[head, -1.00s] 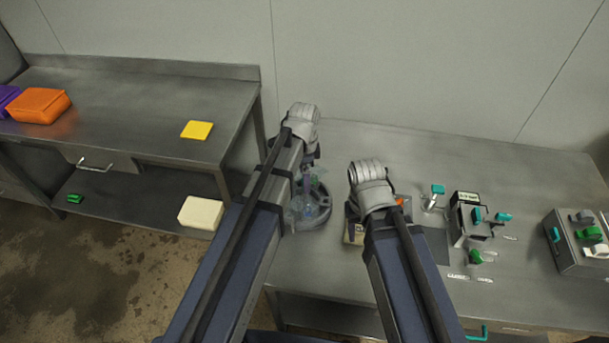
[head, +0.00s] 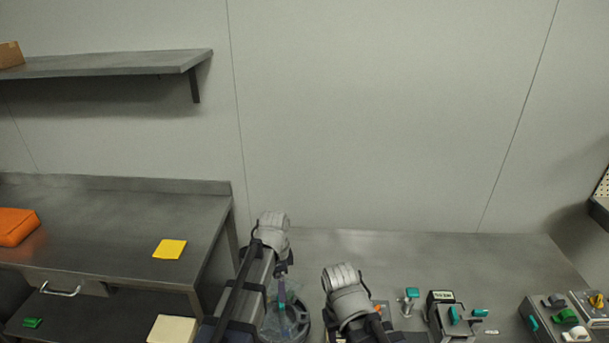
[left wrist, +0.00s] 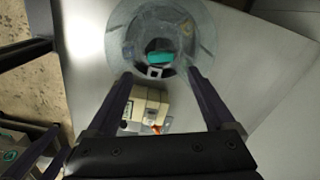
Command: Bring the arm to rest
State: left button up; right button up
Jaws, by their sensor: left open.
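My left gripper (left wrist: 160,76) is open in the left wrist view, with nothing between its two dark fingers. Beyond the fingertips, a round translucent vessel (left wrist: 190,38) with a teal piece (left wrist: 160,58) in its middle stands on the steel table. In the head view my left arm (head: 268,235) is raised over the table beside that vessel (head: 298,328), and it hides most of the left gripper. My right arm (head: 345,285) is to its right; its gripper is hidden below the wrist.
A cream box (left wrist: 150,102) lies near the left gripper's fingers. Devices with teal handles (head: 455,315) and a switch box (head: 560,318) stand on the right of the table. A left bench (head: 100,225) carries a yellow pad (head: 170,249) and an orange block (head: 15,226). A wall shelf (head: 120,64) hangs above.

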pick_arm(q)
jog(key=s+d+f+n+b, duration=0.1)
jog(key=s+d+n, duration=0.1)
jog(key=s+n, duration=0.3)
jog(key=s+d+n+y+b, duration=0.1)
jog(key=s+d+n, duration=0.2)
jog(key=s, duration=0.7)
jog(key=shift+s+d+f+n, duration=0.35)
jog(key=shift+s+f+n, duration=0.05)
jog(key=shift+n, duration=0.8)
pick_arm(e)
notch_tip(320, 180, down, 2)
